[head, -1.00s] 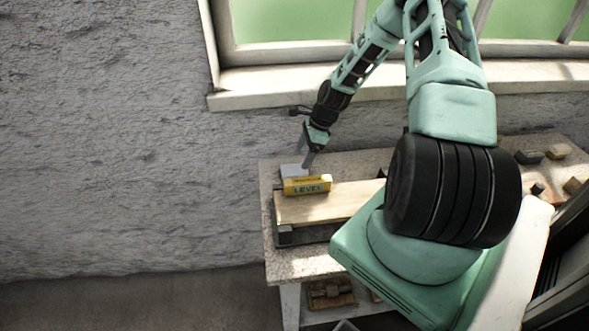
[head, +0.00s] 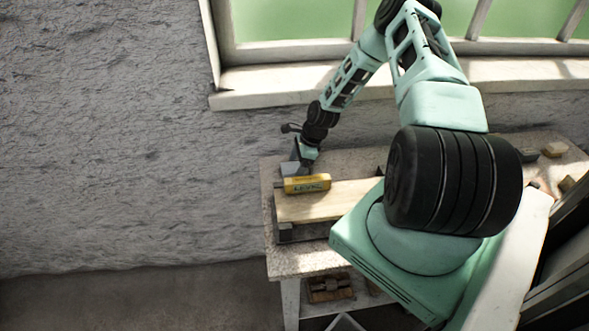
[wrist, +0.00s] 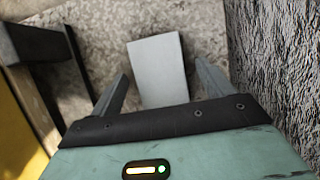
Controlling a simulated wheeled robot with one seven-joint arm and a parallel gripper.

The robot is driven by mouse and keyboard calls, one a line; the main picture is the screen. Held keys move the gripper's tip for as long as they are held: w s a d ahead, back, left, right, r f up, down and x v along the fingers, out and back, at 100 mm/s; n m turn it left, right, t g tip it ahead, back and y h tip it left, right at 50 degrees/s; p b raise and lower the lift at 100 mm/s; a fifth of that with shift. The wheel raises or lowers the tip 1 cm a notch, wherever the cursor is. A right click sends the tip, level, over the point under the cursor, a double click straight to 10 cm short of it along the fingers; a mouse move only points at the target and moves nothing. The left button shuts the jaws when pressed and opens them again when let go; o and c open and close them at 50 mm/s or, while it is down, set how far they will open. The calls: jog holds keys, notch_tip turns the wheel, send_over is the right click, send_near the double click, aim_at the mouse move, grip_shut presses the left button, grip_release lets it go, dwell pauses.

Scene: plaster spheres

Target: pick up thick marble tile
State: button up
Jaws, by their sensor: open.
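The thick marble tile (wrist: 158,70) is a pale grey-white slab. In the wrist view it lies ahead of and between my gripper's two fingers, with a gap on each side. My gripper (wrist: 160,85) is open, and its fingers do not touch the tile. In the head view the tile (head: 290,169) sits at the table's far left, behind the yellow level, and is partly hidden. My gripper (head: 299,165) is low over it there.
A yellow level (head: 307,184) lies on a wooden board (head: 330,201) in front of the tile. The speckled table (head: 268,220) stands near the rough grey wall (head: 110,130). Small dark and tan blocks (head: 553,150) lie at the table's right.

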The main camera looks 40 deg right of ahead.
jog(key=shift+f, duration=0.1)
jog(key=shift+c, duration=0.7)
jog(key=c, duration=1.1)
